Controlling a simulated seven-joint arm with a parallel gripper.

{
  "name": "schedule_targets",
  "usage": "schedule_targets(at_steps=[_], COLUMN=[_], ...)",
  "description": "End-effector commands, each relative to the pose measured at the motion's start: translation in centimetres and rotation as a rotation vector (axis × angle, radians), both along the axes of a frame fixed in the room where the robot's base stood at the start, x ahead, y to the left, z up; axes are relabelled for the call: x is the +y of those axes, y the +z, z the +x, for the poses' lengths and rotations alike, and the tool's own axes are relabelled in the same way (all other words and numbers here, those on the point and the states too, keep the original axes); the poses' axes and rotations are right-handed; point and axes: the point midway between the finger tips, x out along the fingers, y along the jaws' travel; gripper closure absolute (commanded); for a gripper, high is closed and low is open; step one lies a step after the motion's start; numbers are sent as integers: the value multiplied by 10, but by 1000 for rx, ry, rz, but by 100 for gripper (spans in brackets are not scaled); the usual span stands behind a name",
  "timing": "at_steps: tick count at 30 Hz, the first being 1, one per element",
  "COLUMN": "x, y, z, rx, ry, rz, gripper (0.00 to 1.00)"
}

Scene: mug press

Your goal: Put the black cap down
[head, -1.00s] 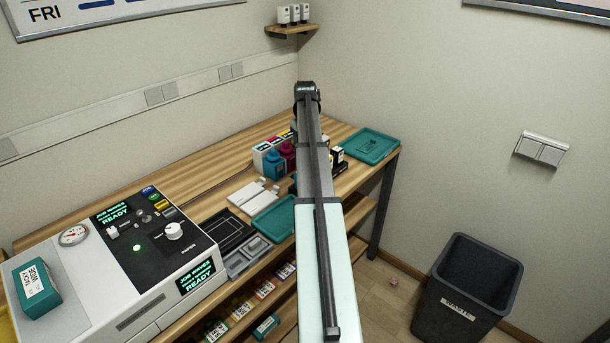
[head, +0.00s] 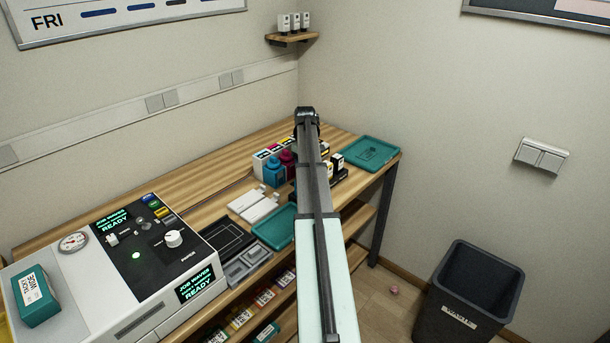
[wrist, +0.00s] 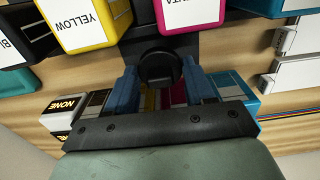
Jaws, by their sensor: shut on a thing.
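My gripper (wrist: 160,80) shows in the wrist view with its two blue fingers on either side of a round black cap (wrist: 158,66). It is shut on the cap. Beyond the cap are a yellow-labelled bottle (wrist: 85,22), a magenta one (wrist: 188,12) and a dark one at the left edge. I cannot tell whether the cap touches the dark surface behind it. In the head view my arm hides the gripper and the cap.
On the wooden bench, a cyan bottle (head: 273,172) stands left of my arm. A teal tray (head: 372,152) lies at the far right end and another teal tray (head: 275,228) nearer. The white machine (head: 120,270) fills the left. A waste bin (head: 470,290) stands on the floor.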

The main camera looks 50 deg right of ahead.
Motion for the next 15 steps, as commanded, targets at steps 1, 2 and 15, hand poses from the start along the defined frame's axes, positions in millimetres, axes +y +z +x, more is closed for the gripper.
schedule_targets(at_steps=[1,2,15], x=[0,0,0], y=[-4,-6,-36], z=[0,0,0], rx=[1,1,0], ry=[0,0,-1], rz=[1,1,0], gripper=[80,80,80])
